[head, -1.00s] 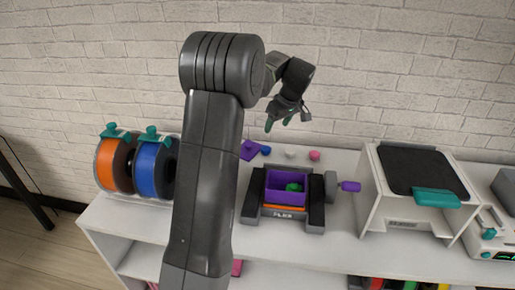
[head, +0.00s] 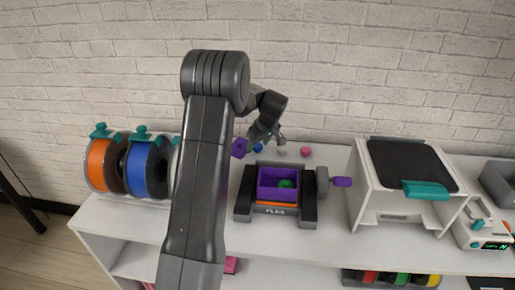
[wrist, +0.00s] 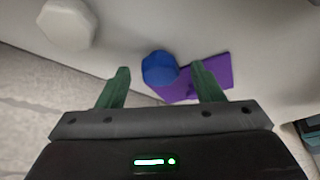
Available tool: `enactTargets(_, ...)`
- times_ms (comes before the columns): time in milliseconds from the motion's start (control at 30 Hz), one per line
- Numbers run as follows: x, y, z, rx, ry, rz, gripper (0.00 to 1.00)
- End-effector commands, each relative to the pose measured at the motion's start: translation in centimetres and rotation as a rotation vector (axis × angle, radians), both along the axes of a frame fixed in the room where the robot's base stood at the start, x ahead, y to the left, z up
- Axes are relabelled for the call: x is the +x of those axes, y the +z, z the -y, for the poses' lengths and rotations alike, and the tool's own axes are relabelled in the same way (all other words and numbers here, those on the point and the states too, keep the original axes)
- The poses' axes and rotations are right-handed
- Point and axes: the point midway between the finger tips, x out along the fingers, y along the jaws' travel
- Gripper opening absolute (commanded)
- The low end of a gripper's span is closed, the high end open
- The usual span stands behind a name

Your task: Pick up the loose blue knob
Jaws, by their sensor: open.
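The loose blue knob (wrist: 159,68) is a faceted blue piece on the white shelf top. In the wrist view it lies just ahead of the gap between my fingers, closer to the right finger. In the head view the blue knob (head: 258,148) shows small beside my gripper (head: 262,142), which partly covers that area. My gripper is open and empty, with two green fingers that also show in the wrist view (wrist: 162,82). Whether a finger touches the knob cannot be told.
A flat purple piece (wrist: 205,78) lies right beside the knob. A white knob (wrist: 67,22) and a pink knob (head: 306,152) lie to the other side. A purple bin (head: 278,183) in a dark machine stands in front. The brick wall is close behind.

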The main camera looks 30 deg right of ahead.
Motion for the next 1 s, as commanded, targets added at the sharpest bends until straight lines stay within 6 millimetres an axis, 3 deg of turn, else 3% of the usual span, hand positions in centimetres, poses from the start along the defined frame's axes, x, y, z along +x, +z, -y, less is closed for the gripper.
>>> enactTargets(167, 0.0, 0.0, 0.0, -0.001, 0.000, 0.000, 0.61)
enactTargets(400, 0.0, 0.0, 0.0, -0.001, 0.000, 0.000, 0.14)
enactTargets(767, 0.0, 0.3, 0.0, -0.001, 0.001, 0.001, 0.13)
enactTargets(1000, 0.1, 3.9, 0.1, -0.004, 0.000, 0.003, 0.13)
